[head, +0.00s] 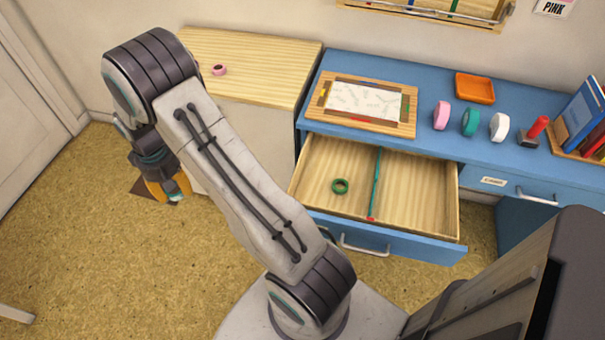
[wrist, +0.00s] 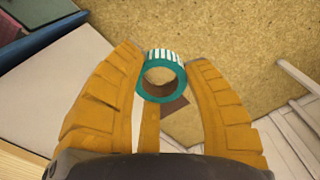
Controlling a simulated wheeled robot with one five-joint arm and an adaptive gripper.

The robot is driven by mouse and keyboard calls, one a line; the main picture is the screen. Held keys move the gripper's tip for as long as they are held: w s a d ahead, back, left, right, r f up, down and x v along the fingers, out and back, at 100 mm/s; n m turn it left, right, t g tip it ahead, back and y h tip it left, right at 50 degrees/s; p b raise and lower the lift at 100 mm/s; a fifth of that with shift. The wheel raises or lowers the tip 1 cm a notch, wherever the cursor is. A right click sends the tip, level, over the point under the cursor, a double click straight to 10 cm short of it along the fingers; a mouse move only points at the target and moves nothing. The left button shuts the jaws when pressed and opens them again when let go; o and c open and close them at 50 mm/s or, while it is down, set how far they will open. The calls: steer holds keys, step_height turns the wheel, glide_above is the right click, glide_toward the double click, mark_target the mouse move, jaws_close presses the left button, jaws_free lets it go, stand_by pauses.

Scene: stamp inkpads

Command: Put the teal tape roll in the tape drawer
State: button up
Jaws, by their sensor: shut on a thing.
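My gripper (head: 172,190) hangs over the floor at the left in the head view. It is shut on a teal tape roll with a white-striped edge (wrist: 151,92), seen between the two orange fingers in the wrist view; only a bit of teal shows in the head view. An open drawer (head: 420,195) of the blue desk is split by a thin green divider (head: 376,175). A dark green tape roll (head: 340,186) lies in its left compartment; the right compartment is empty. Another teal-green roll (head: 470,121) stands on the desk.
A pink roll (head: 441,115), white roll (head: 499,127), orange tray (head: 475,88), red-handled stamp (head: 534,131) and framed board (head: 365,104) are on the blue desk. A closed labelled drawer (head: 520,187) is at right.

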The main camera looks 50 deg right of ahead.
steer(key=s+d+m+b, duration=0.25)
steer(key=s+d, duration=0.25)
steer(key=d, duration=0.6)
steer(key=s+d+f+m+b, duration=0.15)
steer(key=s+d+m, duration=0.35)
steer(key=d, duration=0.6)
steer(key=s+d+m+b, duration=0.25)
steer(key=s+d, duration=0.35)
steer(key=d, duration=0.5)
steer(key=s+d+m+b, duration=0.2)
steer(key=s+d+m, duration=0.15)
steer(key=s, duration=0.55)
steer(key=s+d+m+b, duration=0.15)
steer(key=s+d, duration=0.25)
steer(key=s, duration=0.5)
steer(key=s+a+b, duration=0.2)
steer(key=s+a, duration=0.2)
steer(key=s, duration=1.1)
steer(key=n, duration=2)
glide_above(404, 203)
step_height(404, 203, down, 9)
steer(key=shift+f+b, duration=0.1)
steer(key=shift+b, duration=0.25)
steer(key=shift+f+b, duration=0.3)
steer(key=shift+f, duration=1.7)
